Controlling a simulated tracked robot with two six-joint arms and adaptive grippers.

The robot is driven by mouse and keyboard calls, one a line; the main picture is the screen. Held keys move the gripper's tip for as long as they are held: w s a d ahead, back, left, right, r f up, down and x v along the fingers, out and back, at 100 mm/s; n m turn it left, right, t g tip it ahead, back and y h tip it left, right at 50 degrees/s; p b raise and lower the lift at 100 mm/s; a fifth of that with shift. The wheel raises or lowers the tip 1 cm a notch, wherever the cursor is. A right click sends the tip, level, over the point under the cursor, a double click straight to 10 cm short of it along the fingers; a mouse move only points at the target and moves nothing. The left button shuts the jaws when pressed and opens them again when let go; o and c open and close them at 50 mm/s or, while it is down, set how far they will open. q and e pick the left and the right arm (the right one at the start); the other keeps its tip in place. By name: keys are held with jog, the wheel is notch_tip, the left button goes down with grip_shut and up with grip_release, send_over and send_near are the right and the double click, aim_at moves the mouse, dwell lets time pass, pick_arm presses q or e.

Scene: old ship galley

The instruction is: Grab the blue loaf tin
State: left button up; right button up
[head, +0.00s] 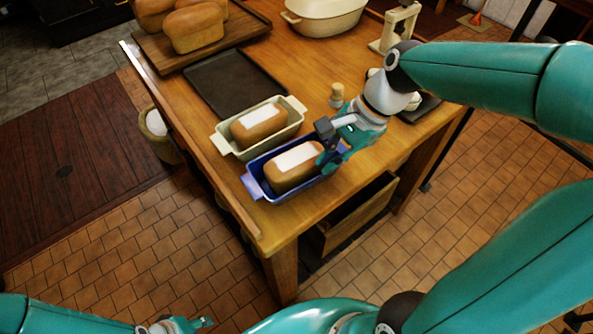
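The blue loaf tin (257,190) stands on the wooden table near its front corner, with a brown loaf topped by a white strip in it. My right gripper (325,146) is at the tin's right end, with its fingers apart. It hides that end and its handle, so I cannot tell whether it touches the tin. My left gripper (203,322) is low at the bottom edge of the head view, away from the table; its fingers are too small to read.
A cream loaf tin (225,141) with a similar loaf stands close behind the blue one. A dark tray (228,83), several loaves on a board (262,19), a cream dish (326,18) and a small cork-topped jar (337,95) share the table (300,80).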

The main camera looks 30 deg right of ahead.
aim_at(311, 180)
jog(key=x, duration=0.7)
jog(key=shift+w+a+f, duration=0.1)
jog(key=shift+w+a, duration=0.05)
jog(key=shift+a, duration=0.1)
grip_shut()
